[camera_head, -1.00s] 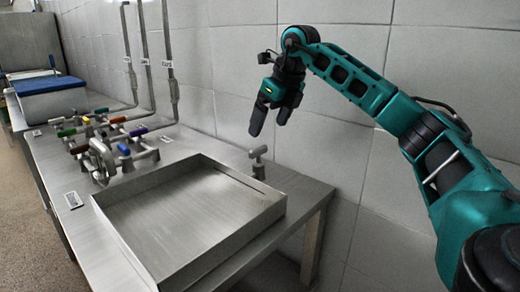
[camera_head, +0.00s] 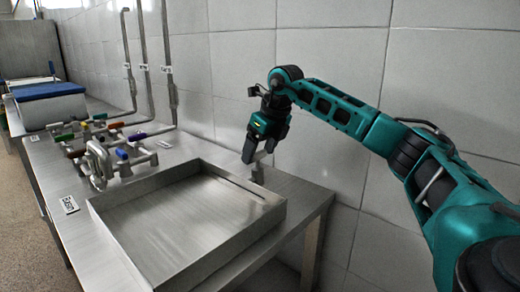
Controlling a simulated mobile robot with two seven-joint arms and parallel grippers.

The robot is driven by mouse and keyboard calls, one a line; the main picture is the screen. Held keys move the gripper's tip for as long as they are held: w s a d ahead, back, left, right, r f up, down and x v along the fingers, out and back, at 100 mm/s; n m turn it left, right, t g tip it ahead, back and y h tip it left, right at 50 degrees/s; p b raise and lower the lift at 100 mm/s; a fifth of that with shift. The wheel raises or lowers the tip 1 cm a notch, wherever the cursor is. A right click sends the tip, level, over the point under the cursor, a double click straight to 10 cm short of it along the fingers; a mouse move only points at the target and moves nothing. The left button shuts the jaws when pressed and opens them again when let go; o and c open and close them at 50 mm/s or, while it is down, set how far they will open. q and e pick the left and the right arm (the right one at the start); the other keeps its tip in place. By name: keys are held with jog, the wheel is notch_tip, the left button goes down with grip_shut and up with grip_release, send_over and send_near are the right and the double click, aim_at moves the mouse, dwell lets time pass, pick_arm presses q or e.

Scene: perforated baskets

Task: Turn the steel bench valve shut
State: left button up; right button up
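The steel bench valve (camera_head: 257,173) is a small grey fitting standing on the bench behind the right rear corner of the shallow steel tray. Its upper part is partly hidden by my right gripper. My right gripper (camera_head: 259,156) points down at the valve's top, its two dark fingers apart, one on each side of the handle as seen from here. I cannot tell whether the fingers touch it. My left gripper is not in view.
The steel tray (camera_head: 120,230) fills the front of the bench (camera_head: 315,192). Several valves with coloured handles (camera_head: 103,150) and upright pipes (camera_head: 146,70) stand to the left. A blue-lidded box (camera_head: 50,92) is farther back. The tiled wall (camera_head: 330,170) rises close behind the steel valve.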

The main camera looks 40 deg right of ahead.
jog(key=c, duration=0.7)
